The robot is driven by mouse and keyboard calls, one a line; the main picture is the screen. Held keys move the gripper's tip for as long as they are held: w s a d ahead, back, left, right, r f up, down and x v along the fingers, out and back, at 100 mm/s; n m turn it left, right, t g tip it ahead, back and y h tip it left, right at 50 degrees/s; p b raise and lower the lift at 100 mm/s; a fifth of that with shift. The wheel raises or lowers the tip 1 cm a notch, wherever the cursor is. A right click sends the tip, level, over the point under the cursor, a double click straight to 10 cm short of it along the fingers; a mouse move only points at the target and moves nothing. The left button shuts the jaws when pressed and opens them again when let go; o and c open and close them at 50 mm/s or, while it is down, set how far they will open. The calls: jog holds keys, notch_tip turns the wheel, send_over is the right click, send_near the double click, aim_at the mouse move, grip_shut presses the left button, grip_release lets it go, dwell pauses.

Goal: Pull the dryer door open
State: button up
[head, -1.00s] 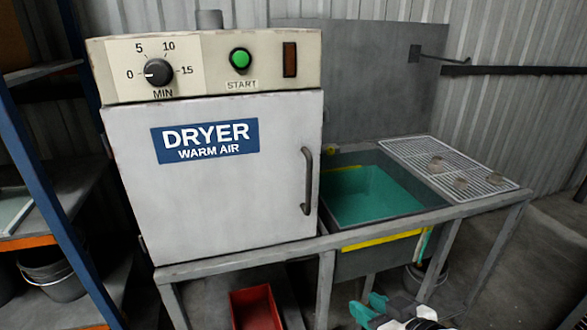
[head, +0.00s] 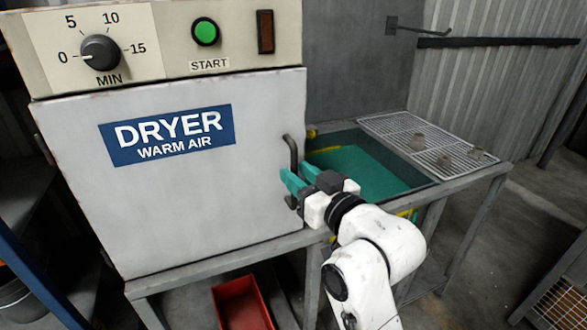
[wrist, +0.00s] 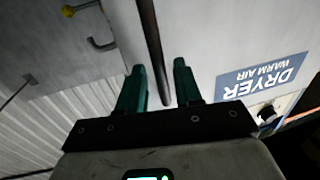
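The dryer door (head: 180,200) is a pale grey panel with a blue "DRYER WARM AIR" label, and it looks shut. Its dark vertical bar handle (head: 291,150) is on the right side; the lower part is partly hidden by my gripper. My gripper (head: 294,178) is at the handle with its green fingers apart. In the wrist view the handle (wrist: 152,45) runs down between the two open fingertips (wrist: 158,68), with a gap visible on both sides. The label (wrist: 265,75) shows upside down at the right there.
The control panel (head: 160,45) with dial and green start button is above the door. A green-lined sink (head: 355,172) and a wire rack (head: 430,140) are to the right. A red bin (head: 243,303) sits below the table. Blue shelving (head: 30,275) is at the left.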

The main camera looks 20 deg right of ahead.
jog(key=shift+w+a, duration=0.25)
jog(key=shift+w, duration=0.8)
jog(key=shift+c, duration=0.4)
grip_shut()
